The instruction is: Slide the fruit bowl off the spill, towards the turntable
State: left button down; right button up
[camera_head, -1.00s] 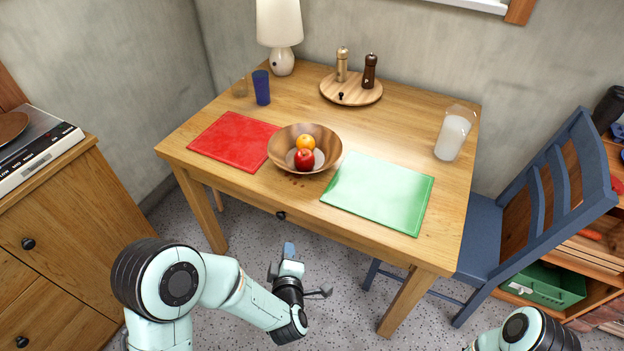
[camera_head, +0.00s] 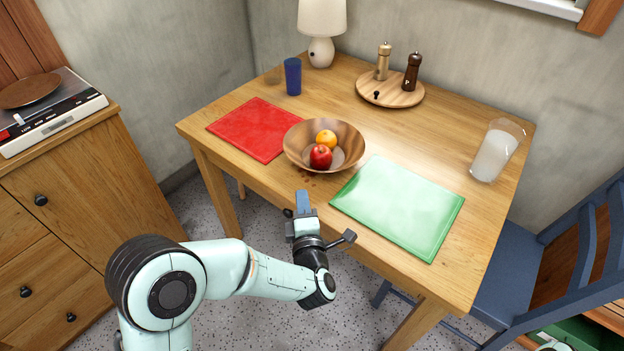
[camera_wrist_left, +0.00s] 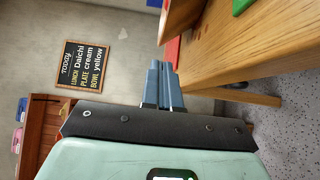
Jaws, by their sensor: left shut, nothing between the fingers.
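The wooden fruit bowl (camera_head: 293,150) stands near the table's front edge, holding an orange (camera_head: 326,138) and a red apple (camera_head: 320,156). Small brown spots of the spill (camera_head: 306,181) show at the bowl's front; any part under the bowl is hidden. The round wooden turntable (camera_head: 402,99) stands at the back with two mills and a small dark knob on it. My left gripper (camera_head: 302,198) is shut and empty, just in front of the table edge, apart from the bowl. Its closed blue fingers (camera_wrist_left: 165,80) show in the left wrist view. My right gripper is out of view.
A red mat (camera_head: 252,128) lies left of the bowl and a green mat (camera_head: 400,210) right of it. A blue cup (camera_head: 293,77), a lamp (camera_head: 321,40) and a white-filled glass container (camera_head: 494,155) stand farther out. Bare tabletop lies between bowl and turntable.

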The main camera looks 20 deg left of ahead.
aim_at(310, 168)
pick_arm(q)
jog(key=x, duration=0.4)
jog(key=shift+w+d+b, duration=0.15)
jog(key=shift+w+d, duration=0.05)
jog(key=shift+w, duration=0.35)
jog(key=shift+w+d+b, duration=0.15)
jog(key=shift+w+d, duration=0.1)
jog(key=shift+w, duration=0.35)
jog(key=shift+w+d, duration=0.3)
jog(key=shift+w, duration=0.4)
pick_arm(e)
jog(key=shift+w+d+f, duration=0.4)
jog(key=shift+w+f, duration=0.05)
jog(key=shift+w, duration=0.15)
